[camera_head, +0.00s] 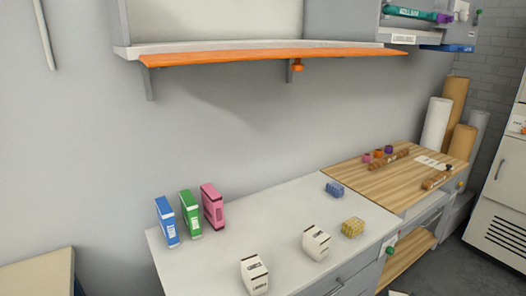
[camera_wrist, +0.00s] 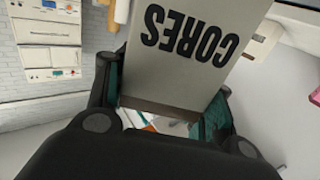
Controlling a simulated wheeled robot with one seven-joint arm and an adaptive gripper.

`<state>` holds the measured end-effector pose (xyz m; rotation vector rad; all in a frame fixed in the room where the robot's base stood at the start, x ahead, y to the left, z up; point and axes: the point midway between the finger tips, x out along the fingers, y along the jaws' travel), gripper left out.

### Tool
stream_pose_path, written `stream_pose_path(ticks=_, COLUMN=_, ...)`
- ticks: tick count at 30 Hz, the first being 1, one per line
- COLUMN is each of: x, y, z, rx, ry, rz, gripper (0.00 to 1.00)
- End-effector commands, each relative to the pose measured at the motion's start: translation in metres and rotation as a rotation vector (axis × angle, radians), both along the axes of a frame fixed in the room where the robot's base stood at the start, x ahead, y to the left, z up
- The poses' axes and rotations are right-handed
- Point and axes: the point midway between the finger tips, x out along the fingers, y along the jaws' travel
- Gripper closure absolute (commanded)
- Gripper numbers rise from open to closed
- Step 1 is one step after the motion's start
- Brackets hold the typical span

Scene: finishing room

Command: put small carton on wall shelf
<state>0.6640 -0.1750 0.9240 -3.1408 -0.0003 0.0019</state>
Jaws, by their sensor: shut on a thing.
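My gripper (camera_wrist: 165,100) shows only in the wrist view, where its dark fingers are shut on a pale grey carton (camera_wrist: 190,50) with a dark band and the word CORES, upside down in the picture. The carton's far part runs out of the top of that view. Neither the gripper nor the held carton shows in the head view. The wall shelf (camera_head: 230,57) spans the upper middle of the head view. It has an orange front edge and grey brackets, and its visible top looks bare.

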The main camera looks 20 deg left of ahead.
Motion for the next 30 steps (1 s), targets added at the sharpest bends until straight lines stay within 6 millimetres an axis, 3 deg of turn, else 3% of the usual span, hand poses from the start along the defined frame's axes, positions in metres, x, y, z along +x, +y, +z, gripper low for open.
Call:
stream_pose_path(ticks=1, x=0.000, y=0.001, z=0.016, rx=0.000, ry=0.000, rz=0.001, gripper=0.77)
stream_pose_path(ticks=9, x=-0.002, y=0.006, z=0.044, rx=0.005, ry=0.012, rz=0.009, gripper=0.77)
stream_pose_path(ticks=24, x=-0.003, y=0.009, z=0.043, rx=0.005, ry=0.019, rz=0.014, gripper=0.77)
stream_pose_path(ticks=30, x=0.003, y=0.017, z=0.082, rx=0.006, ry=0.001, rz=0.045, gripper=0.77)
